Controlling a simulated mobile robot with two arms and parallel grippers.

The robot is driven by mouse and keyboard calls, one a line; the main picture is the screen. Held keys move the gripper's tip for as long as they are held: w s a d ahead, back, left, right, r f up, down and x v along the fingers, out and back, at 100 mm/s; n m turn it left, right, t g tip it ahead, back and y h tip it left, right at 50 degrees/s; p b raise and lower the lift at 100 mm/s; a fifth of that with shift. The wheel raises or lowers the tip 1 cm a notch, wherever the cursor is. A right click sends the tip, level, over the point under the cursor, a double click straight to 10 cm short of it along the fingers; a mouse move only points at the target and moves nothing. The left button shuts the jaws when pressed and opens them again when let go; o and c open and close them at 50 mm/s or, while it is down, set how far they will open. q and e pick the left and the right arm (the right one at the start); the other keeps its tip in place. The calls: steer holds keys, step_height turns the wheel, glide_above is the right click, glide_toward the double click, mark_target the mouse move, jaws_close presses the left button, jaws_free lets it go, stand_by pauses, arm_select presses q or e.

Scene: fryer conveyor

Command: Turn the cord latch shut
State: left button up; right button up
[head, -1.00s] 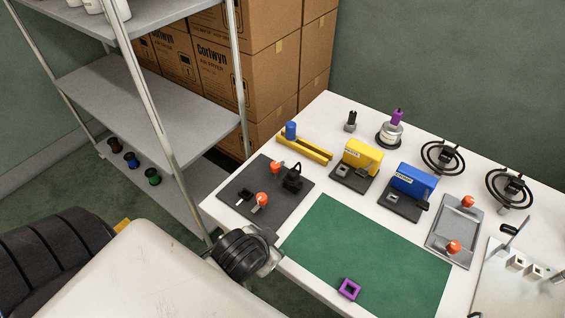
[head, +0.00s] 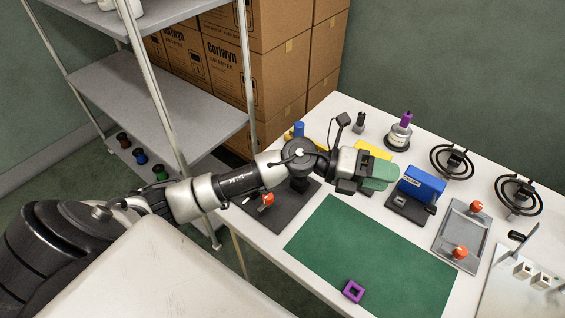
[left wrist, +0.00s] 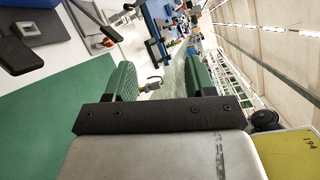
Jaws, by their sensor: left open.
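My left arm reaches in from the left over the table. My left gripper (head: 382,174) is open, its green fingers above the table between the yellow block (head: 375,149) and the blue block (head: 422,184). In the left wrist view the two green fingers (left wrist: 160,82) stand apart with nothing held between them. I cannot tell for certain which fitting is the cord latch. An orange-knobbed fitting (head: 267,199) stands on the dark mat (head: 257,216) at the table's left. My arm hides part of that mat and the black fitting there. My right gripper is not in view.
A green mat (head: 365,250) lies in front, with a purple square ring (head: 353,291) near its front edge. A grey tray (head: 461,238) with two orange knobs is to the right. Black coils (head: 452,160) stand behind. A metal shelf (head: 165,104) is at left.

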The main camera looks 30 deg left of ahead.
arm_select(q)
steer(key=w+a+f+m+g+y, duration=0.35)
steer(key=a+f+y, duration=0.25)
steer(key=a+y, duration=0.45)
steer(key=a+g+y, duration=0.2)
steer(key=a+y, duration=0.4)
steer(key=a, duration=0.9)
step_height(320, 180, down, 10)
steer(key=shift+r+p, duration=0.15)
steer(key=shift+p, duration=0.7)
steer(key=c, duration=0.9)
